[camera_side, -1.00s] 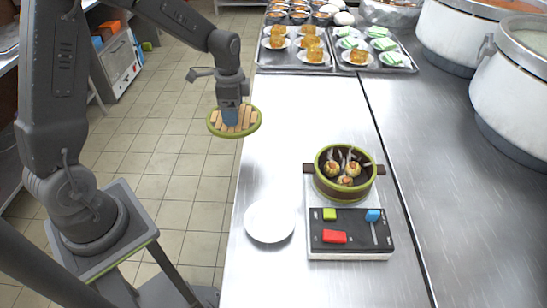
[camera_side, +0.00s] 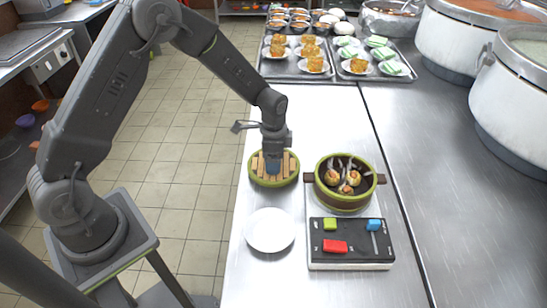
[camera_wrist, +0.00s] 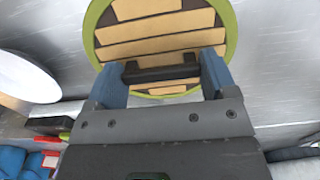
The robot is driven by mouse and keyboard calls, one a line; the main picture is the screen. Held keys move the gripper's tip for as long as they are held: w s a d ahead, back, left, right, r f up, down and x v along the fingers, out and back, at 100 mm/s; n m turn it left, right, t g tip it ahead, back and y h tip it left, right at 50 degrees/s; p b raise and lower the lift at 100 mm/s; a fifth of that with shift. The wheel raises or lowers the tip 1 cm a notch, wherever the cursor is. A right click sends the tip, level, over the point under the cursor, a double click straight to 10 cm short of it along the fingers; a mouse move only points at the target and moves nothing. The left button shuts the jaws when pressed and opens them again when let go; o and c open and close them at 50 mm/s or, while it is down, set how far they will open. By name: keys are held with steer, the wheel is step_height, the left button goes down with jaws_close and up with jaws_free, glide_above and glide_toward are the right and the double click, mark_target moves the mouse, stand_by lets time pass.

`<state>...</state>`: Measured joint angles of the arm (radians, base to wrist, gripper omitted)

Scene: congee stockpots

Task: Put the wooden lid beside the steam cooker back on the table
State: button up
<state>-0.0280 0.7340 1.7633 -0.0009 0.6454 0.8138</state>
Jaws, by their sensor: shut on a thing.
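The wooden lid (camera_side: 286,177) is round, with tan slats and a green rim. In the side view it is at the table's left edge, just left of the steam cooker (camera_side: 344,196). My gripper (camera_side: 272,168) is above it, its blue fingers shut on the lid's dark handle. In the wrist view the fingers (camera_wrist: 163,72) are at both ends of that handle, and the lid (camera_wrist: 165,30) lies beyond them. I cannot tell whether the lid touches the table (camera_side: 258,287). The cooker is open, with several dumplings inside.
An empty white plate (camera_side: 270,230) lies in front of the lid. A black control panel (camera_side: 350,241) with coloured buttons is in front of the cooker. Trays of food (camera_side: 300,77) stand at the back, and large white pots (camera_side: 512,100) at the right.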

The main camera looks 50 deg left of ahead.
steer(key=shift+f, duration=0.3)
steer(key=shift+f, duration=0.15)
steer(key=o, duration=0.9)
steer(key=shift+o, duration=0.2)
